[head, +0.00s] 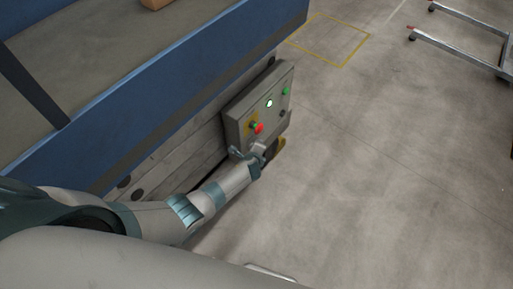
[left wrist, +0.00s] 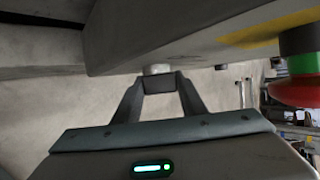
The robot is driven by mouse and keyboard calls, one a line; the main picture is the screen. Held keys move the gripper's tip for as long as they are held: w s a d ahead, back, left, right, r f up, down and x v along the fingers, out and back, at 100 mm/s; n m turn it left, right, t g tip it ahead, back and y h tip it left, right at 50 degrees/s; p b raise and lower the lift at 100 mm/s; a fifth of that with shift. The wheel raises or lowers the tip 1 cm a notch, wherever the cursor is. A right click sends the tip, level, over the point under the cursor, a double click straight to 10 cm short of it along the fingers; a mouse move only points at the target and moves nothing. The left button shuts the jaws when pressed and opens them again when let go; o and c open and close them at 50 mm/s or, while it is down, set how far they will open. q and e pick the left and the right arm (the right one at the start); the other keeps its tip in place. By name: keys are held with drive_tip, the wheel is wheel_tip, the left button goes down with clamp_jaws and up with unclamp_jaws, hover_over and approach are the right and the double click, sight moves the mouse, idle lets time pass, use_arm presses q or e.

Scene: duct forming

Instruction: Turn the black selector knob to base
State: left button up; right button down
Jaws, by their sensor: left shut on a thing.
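The grey control box (head: 236,128) is mounted on the side of the blue-edged machine. My left gripper (head: 262,150) is at the box's lower near end in the head view. In the left wrist view, the left gripper (left wrist: 160,84) is shut on the black selector knob (left wrist: 159,84), a small dark block between its fingertips. A light round collar (left wrist: 157,69) joins the knob to the box face. In the head view the knob is hidden by the gripper, and its pointing direction cannot be read. My right gripper is not in view.
A red mushroom button (head: 259,128) sits close to the gripper and also shows in the left wrist view (left wrist: 296,92). A white lit button (head: 269,103) and a green one (head: 285,91) are further along the box.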

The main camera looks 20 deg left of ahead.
use_arm(q)
drive_tip(key=o, duration=1.1)
drive_tip(key=shift+c, duration=0.2)
drive_tip(key=shift+s+r, duration=0.1)
drive_tip(key=shift+s+d+r+p, duration=0.1)
drive_tip(key=shift+s+r+p, duration=0.3)
drive_tip(key=p+v, duration=0.2)
drive_tip(key=v, duration=1.4)
drive_tip(key=shift+s+f, duration=0.1)
drive_tip(key=shift+f, duration=0.05)
